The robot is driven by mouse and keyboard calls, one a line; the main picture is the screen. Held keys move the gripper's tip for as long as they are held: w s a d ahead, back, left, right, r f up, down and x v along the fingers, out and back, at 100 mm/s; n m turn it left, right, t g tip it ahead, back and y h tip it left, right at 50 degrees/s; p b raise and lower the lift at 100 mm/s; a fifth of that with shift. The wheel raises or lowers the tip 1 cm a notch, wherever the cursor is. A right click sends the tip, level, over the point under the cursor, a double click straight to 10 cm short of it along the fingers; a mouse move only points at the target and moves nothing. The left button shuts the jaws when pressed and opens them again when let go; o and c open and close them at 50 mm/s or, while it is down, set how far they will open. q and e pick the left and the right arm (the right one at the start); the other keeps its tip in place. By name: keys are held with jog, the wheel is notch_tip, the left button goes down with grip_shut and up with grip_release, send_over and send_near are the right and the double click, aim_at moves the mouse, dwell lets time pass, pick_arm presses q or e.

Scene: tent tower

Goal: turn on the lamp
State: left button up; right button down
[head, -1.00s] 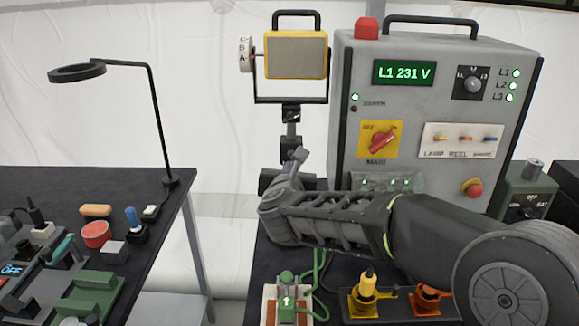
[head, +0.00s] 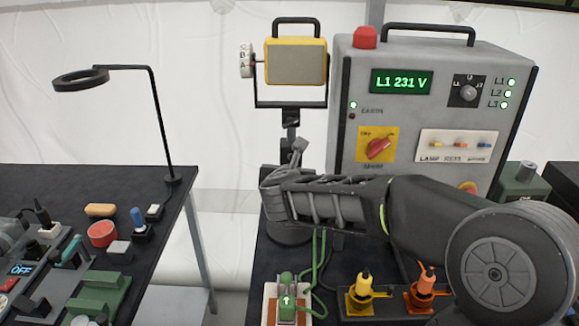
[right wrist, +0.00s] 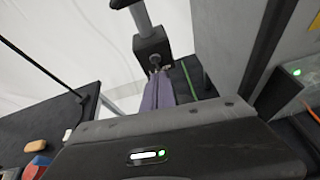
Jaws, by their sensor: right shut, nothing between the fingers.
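The yellow-framed lamp (head: 296,61) stands on a dark post at the back, its grey face unlit. A white dial (head: 246,61) marked with letters is on its left side. The grey cabinet (head: 397,100) right of it has a small switch (head: 436,144) above the word LAMP. My right arm reaches left across the cabinet's lower front. My right gripper (right wrist: 158,78) is shut and empty in the right wrist view, its tips close to a black block (right wrist: 152,48) on a grey pole. I cannot tell whether they touch. My left gripper is out of view.
A black ring-headed stand (head: 81,80) and several small items are on the left table (head: 120,179). A gap separates the tables. Green (head: 287,291), yellow (head: 364,290) and orange (head: 425,286) plugs stand at the right table's front. The red rotary switch (head: 378,147) is on the cabinet.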

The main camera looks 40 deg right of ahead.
jog(key=shift+r+p, duration=0.65)
jog(key=shift+p, duration=0.15)
jog(key=shift+r+p, duration=0.6)
jog(key=shift+r, duration=0.2)
